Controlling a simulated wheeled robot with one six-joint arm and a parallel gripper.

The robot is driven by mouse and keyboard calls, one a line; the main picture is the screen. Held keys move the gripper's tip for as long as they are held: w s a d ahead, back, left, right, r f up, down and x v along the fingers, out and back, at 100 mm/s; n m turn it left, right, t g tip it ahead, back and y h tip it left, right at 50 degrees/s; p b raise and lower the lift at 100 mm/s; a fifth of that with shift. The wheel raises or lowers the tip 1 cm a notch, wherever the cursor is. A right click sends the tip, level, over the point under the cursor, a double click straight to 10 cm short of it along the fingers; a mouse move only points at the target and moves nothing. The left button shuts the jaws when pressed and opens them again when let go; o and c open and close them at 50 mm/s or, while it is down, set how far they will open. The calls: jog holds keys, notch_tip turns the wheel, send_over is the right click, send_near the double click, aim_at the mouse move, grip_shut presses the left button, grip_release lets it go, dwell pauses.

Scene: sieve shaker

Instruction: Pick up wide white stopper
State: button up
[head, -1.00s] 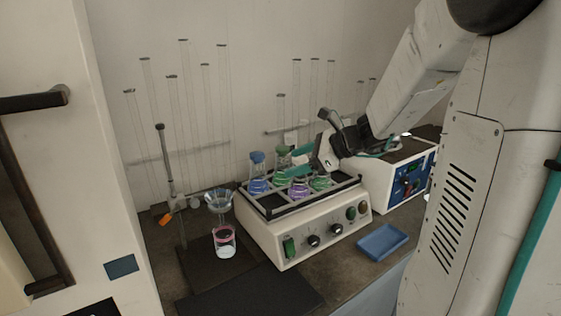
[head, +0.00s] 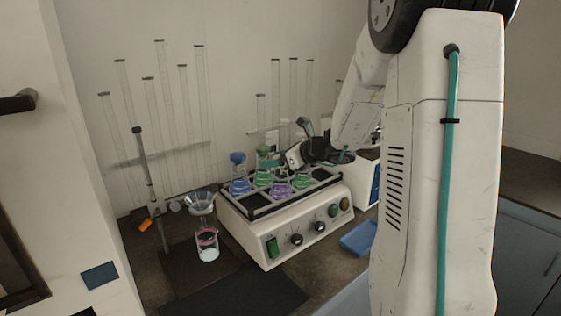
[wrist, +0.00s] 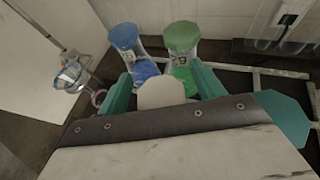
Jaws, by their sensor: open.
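The wide white stopper (wrist: 160,92) shows in the wrist view as a pale rounded top between the two teal fingers of my gripper (wrist: 159,78). The fingers are open and stand apart on either side of it; whether they touch it I cannot tell. In the head view my gripper (head: 275,165) is over the rack of flasks on the shaker, and I cannot make out the white stopper there. Whatever is below the stopper is hidden in the wrist view.
A blue-stoppered flask (head: 238,174) and a green-stoppered flask (head: 263,166) stand just beyond the fingers, in the rack of the shaker (head: 270,234). A funnel (head: 201,200) on a stand is at left. A blue tray (head: 358,239) lies at right.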

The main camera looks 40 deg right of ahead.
aim_at(276, 155)
jog(key=c, duration=1)
jog(key=shift+c, duration=0.2)
jog(key=shift+r, duration=0.1)
jog(key=shift+r, duration=0.6)
notch_tip(276, 155, up, 2)
jog(key=shift+r, duration=0.15)
jog(key=s+d+r, duration=0.1)
jog(key=s+d, duration=0.1)
jog(key=s, duration=1.3)
jog(key=shift+s+d+r, duration=0.2)
jog(key=shift+s+d, duration=0.2)
